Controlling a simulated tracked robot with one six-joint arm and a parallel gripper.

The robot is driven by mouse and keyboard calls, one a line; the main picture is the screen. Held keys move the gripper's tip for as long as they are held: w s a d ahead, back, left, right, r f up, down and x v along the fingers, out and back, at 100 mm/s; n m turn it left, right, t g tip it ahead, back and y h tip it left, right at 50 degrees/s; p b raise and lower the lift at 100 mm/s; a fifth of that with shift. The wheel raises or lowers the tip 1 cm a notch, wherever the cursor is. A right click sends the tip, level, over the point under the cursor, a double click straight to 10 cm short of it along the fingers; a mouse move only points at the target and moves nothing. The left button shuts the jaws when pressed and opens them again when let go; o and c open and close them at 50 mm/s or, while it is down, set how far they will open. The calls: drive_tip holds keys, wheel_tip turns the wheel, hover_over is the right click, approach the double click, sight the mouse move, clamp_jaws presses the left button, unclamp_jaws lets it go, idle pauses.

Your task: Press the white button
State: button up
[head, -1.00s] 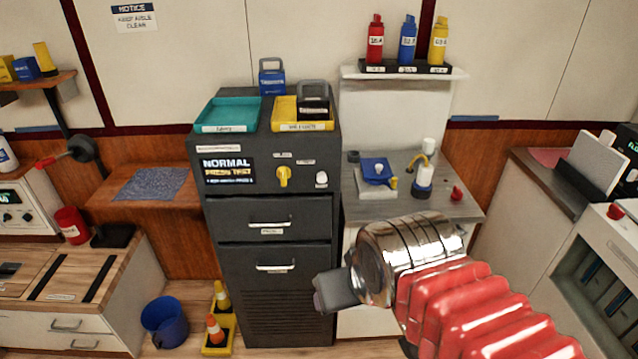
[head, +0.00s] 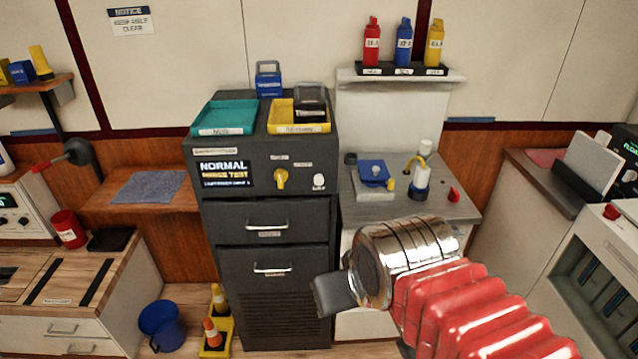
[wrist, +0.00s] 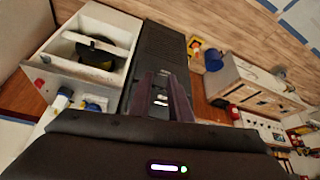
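The white button (head: 319,181) is on the front panel of the dark grey cabinet (head: 266,222), right of the yellow rotary knob (head: 281,180). A small label sits just above it. My gripper (head: 322,297) is in front of the cabinet's lower right part, well below the button and apart from it. In the wrist view, my two dark fingers (wrist: 162,97) are spread with a gap between them, and cabinet drawer handles show through the gap. Nothing is held. I cannot make out the white button in the wrist view.
A display (head: 224,173) reading NORMAL is left of the knob. Teal (head: 224,131) and yellow (head: 299,128) trays sit on the cabinet. A grey counter (head: 445,207) stands to the right. A blue bucket (head: 160,322) and small cones (head: 213,332) are on the floor at left.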

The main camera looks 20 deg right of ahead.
clamp_jaws()
idle(0.9)
